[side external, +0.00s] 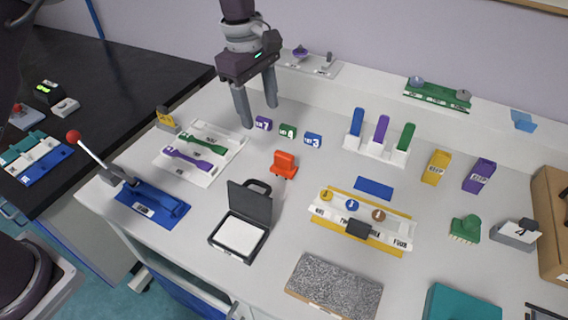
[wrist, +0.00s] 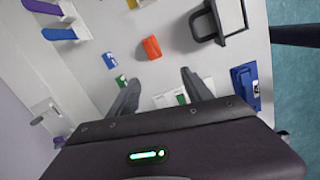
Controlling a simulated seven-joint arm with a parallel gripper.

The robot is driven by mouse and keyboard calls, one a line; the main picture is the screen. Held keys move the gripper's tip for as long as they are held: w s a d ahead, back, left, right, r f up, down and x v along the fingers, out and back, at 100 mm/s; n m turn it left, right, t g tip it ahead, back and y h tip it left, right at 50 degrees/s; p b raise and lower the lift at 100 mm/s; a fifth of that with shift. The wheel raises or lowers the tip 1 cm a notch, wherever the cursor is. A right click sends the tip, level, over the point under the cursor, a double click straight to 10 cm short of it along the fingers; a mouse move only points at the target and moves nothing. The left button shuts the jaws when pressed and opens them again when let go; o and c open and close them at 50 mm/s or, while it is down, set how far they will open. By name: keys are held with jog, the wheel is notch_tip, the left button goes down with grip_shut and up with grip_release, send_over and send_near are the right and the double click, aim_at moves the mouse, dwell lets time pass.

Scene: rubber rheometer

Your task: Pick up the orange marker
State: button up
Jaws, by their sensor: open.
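The orange marker (side external: 284,164) is a small, blocky orange piece standing on the white bench top near the middle. It also shows in the wrist view (wrist: 151,47), beyond the fingertips. My gripper (side external: 260,114) is open and empty, with its fingers pointing down. It hangs above the bench, up and left of the orange piece in the side view, apart from it. In the wrist view both fingers (wrist: 160,78) are spread, with bare bench between them and the orange piece.
Small purple, green and blue labelled blocks (side external: 287,131) stand close behind the orange piece. An open black case (side external: 241,227) is in front. A blue lever press (side external: 152,203) and white tray (side external: 186,168) lie left. A white rack (side external: 377,148) stands right.

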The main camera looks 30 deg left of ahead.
jog(key=n+y, duration=0.1)
jog(key=n, duration=0.1)
send_over(282, 163)
jog(key=w, duration=0.1)
jog(key=shift+g, duration=0.4)
notch_tip(282, 163, down, 10)
jog(key=shift+d+r, duration=0.1)
jog(key=shift+r, duration=0.1)
jog(key=f, duration=0.7)
jog(key=shift+a, duration=0.35)
grip_shut()
